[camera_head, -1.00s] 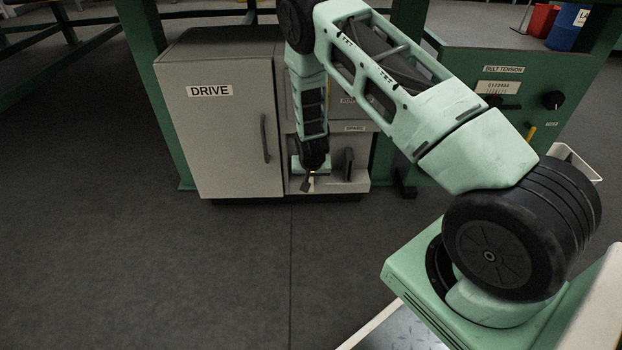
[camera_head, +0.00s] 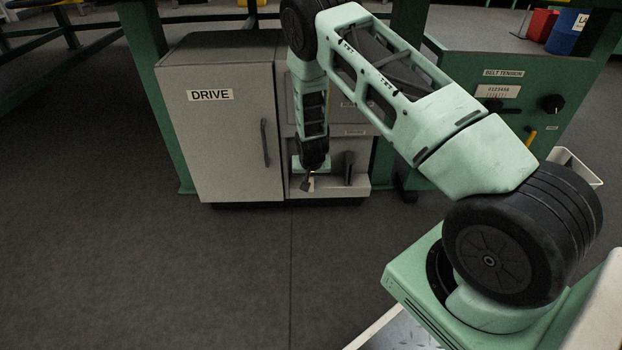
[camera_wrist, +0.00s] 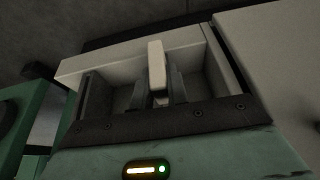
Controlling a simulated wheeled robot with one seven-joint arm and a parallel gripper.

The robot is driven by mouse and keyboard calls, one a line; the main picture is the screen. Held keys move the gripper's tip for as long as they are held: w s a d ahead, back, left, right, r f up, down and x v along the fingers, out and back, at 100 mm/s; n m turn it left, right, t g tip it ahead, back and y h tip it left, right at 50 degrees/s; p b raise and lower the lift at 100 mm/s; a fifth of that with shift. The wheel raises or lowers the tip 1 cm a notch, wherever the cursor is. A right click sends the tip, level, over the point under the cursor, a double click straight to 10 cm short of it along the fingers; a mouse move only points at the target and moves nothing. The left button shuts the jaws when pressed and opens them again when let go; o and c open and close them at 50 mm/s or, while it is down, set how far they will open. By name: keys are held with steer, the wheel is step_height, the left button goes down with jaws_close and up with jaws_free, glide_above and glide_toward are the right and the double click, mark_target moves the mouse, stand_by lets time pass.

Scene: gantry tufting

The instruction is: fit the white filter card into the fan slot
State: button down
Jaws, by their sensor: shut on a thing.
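The white filter card (camera_wrist: 156,66) stands edge-on between the two dark fingers of my gripper (camera_wrist: 160,88) in the wrist view. The fingers are shut on it. In the head view my gripper (camera_head: 307,181) is low at the front of the open bay under the SPARE label, with a small pale bit of the card (camera_head: 311,185) showing. The fan slot cannot be made out; my arm covers part of the cabinet front above the bay.
The open bay has a pale front lip (camera_wrist: 85,66) and side walls close around my gripper. A dark upright piece (camera_head: 348,168) stands in its right part. The grey DRIVE door (camera_head: 225,130) is closed on the left. Floor in front is clear.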

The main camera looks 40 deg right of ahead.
steer(key=c, duration=1.3)
jaws_free()
steer(key=p+v, duration=0.8)
steer(key=v, duration=0.9)
steer(key=shift+p, duration=0.4)
steer(key=shift+s+a+r, duration=0.1)
steer(key=shift+s+r, duration=0.05)
